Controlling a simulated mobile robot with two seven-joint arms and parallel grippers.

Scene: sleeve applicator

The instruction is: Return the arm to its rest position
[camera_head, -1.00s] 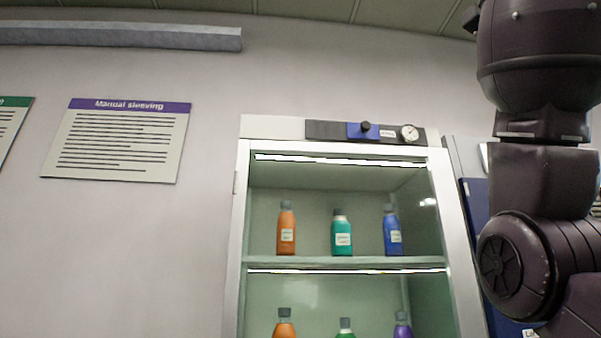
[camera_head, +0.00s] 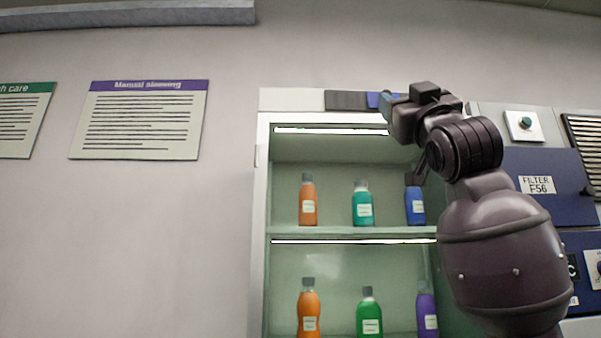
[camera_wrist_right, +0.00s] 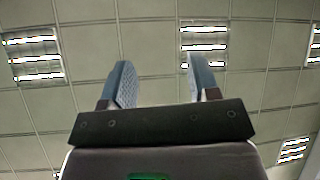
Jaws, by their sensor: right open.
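My right arm rises from the lower right in the head view, in front of the right side of a bottle cabinet (camera_head: 262,200). Its gripper (camera_head: 388,104) is at the upper end of the arm, overlapping the cabinet's top edge in the picture. In the right wrist view, the right gripper (camera_wrist_right: 160,82) has its two blue-grey fingers spread apart with nothing between them. Behind them is only the ceiling, so the gripper points upward. My left gripper is not in view.
The cabinet's shelves hold orange (camera_head: 308,203), green (camera_head: 362,206) and blue (camera_head: 415,206) bottles, with more below. Blue equipment with a filter label (camera_head: 537,185) stands at the right. Two wall posters hang at the left. No table surface shows.

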